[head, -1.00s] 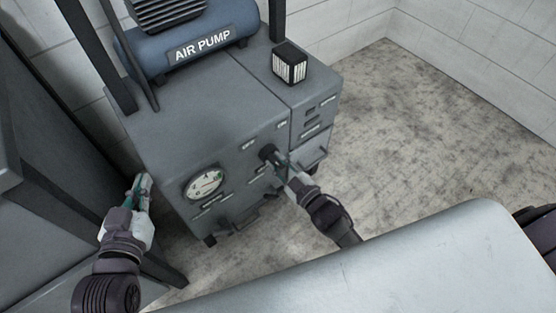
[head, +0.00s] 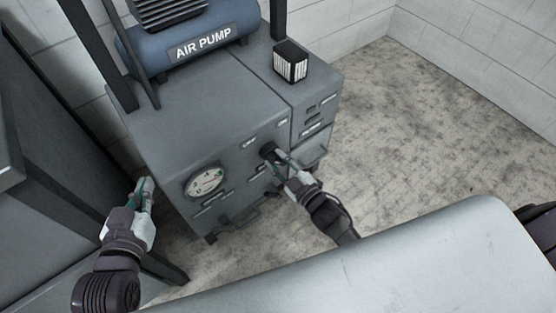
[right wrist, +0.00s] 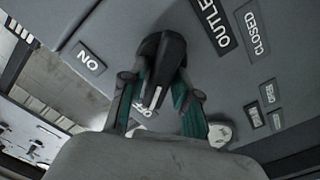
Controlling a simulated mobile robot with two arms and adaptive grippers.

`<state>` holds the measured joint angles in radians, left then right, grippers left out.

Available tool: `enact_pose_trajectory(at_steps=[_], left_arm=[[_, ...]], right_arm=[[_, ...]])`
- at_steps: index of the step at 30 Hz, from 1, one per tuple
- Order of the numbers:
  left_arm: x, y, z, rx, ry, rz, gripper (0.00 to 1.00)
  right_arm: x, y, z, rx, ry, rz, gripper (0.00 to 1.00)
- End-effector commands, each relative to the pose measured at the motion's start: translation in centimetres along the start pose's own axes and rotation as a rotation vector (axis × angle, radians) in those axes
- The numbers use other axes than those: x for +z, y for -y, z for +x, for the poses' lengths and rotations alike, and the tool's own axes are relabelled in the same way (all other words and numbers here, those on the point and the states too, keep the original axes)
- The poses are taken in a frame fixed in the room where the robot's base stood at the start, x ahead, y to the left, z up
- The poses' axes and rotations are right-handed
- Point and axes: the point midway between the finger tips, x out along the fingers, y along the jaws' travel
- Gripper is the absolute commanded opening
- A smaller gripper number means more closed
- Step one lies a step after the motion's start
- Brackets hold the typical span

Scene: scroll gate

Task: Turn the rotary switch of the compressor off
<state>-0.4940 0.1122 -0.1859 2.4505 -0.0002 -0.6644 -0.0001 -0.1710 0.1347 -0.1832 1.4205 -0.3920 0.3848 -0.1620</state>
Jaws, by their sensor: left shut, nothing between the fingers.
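The compressor (head: 215,105) is a grey cabinet with a blue air pump tank on top. Its black rotary switch (head: 268,151) is on the front panel, right of the gauge. In the right wrist view the switch (right wrist: 163,62) has a handle with a white line, which points at the OFF label (right wrist: 148,110). The ON label (right wrist: 88,60) is to the left. My right gripper (head: 281,161) has its teal-padded fingers on either side of the handle, with gaps visible beside it. My left gripper (head: 143,188) is shut and empty, left of the cabinet.
A round gauge (head: 205,181) is on the front panel. A small black-and-white box (head: 290,63) sits on the cabinet top. A dark grey cabinet (head: 50,190) stands at the left. The concrete floor (head: 430,110) at the right is clear.

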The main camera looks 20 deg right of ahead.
Motion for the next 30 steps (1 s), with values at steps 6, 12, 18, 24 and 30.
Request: enact_pose_trajectory(at_steps=[6, 12, 18, 24, 30], left_arm=[[0.0, 0.0, 0.0, 0.0, -0.001, 0.0, 0.0], [0.1, -0.1, -0.1, 0.002, 0.0, 0.0, 0.0], [0.0, -0.1, 0.0, 0.002, 0.0, 0.0, 0.0], [0.0, 0.0, 0.0, 0.001, 0.0, 0.0, 0.0], [0.0, 0.0, 0.0, 0.001, -0.001, 0.0, 0.0]], right_arm=[[0.0, 0.0, 0.0, 0.0, 0.0, 0.002, 0.46], [0.0, 0.0, -0.4, 0.0, 0.001, 0.003, 0.46], [0.1, 0.1, -3.5, -0.002, 0.004, 0.001, 0.46], [0.1, 0.1, -7.8, -0.002, 0.003, 0.003, 0.46], [0.1, 0.1, -10.9, -0.001, 0.002, 0.002, 0.46]])
